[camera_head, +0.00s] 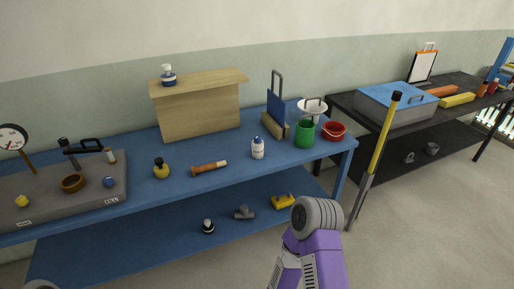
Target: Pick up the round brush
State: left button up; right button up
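A short brown rod with an orange-brown middle and a pale end (209,169) lies on the blue table (230,184), near its front edge. It looks most like the round brush, but it is too small to be sure. It lies apart from a small yellow jar (161,168) on its left and a white bottle with a blue cap (257,148) on its right. Neither of my grippers shows. Only a purple and grey part of my arm rises at the bottom, right of the middle, in front of the lower shelf.
A wooden box stand (198,108) stands behind the rod. A green cup (304,134) and red bowl (333,131) are at the right end. A grey board (40,200) with small items is at left. A yellow pole (382,135) stands between the tables.

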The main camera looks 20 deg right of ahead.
aim_at(214, 165)
jog(key=k, duration=0.6)
jog(key=z, duration=0.75)
jog(key=i, duration=1.6)
jog(key=u, duration=0.4)
